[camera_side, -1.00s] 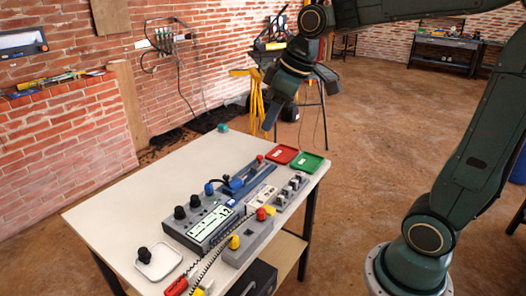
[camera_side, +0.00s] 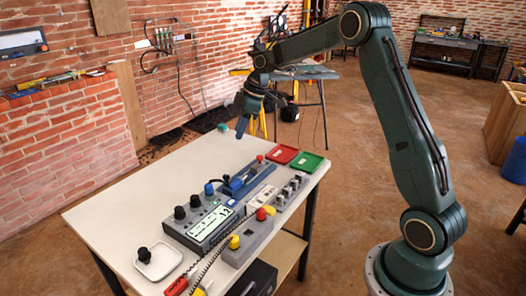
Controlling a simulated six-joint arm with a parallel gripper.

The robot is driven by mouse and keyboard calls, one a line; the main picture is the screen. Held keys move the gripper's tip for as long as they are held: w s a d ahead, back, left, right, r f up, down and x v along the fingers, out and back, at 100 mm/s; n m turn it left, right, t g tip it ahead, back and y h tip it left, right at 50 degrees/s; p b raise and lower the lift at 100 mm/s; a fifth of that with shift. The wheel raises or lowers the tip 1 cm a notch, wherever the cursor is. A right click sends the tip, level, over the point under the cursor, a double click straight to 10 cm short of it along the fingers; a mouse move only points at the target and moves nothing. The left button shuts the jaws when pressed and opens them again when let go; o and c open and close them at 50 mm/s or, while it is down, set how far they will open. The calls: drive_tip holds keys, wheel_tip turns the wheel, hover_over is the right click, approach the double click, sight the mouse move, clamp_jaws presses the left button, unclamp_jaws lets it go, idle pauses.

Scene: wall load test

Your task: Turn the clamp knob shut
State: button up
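A blue clamp-like fixture (camera_side: 240,185) lies on the white table, with a black curved cable or lever at its left end. A small red knob (camera_side: 260,158) stands at its far right end; I cannot tell for sure that this is the clamp knob. A blue knob (camera_side: 209,188) stands just left of the fixture. My gripper (camera_side: 241,131) hangs above the far part of the table, up and to the left of the red knob, apart from everything. Its fingers point down. They are too small to show whether they are open.
A grey control box (camera_side: 206,222) with black knobs, a grey block (camera_side: 247,243) with red and yellow buttons, and a white dish (camera_side: 160,260) fill the front. Red (camera_side: 281,154) and green (camera_side: 307,162) trays sit at the right edge. The table's (camera_side: 140,195) left part is mostly bare.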

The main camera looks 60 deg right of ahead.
sight(227, 176)
drive_tip(key=w+d+f+n, duration=0.1)
drive_tip(key=w+d+f, duration=0.1)
drive_tip(key=f, duration=0.3)
drive_tip(key=shift+w+d+f+y, duration=0.2)
drive_tip(key=shift+d+y, duration=0.1)
drive_tip(key=shift+d, duration=0.45)
drive_tip(key=x, duration=1.3)
drive_tip(key=shift+a+f, duration=0.1)
drive_tip(key=shift+f, duration=0.3)
drive_tip(key=shift+c, duration=0.4)
clamp_jaws()
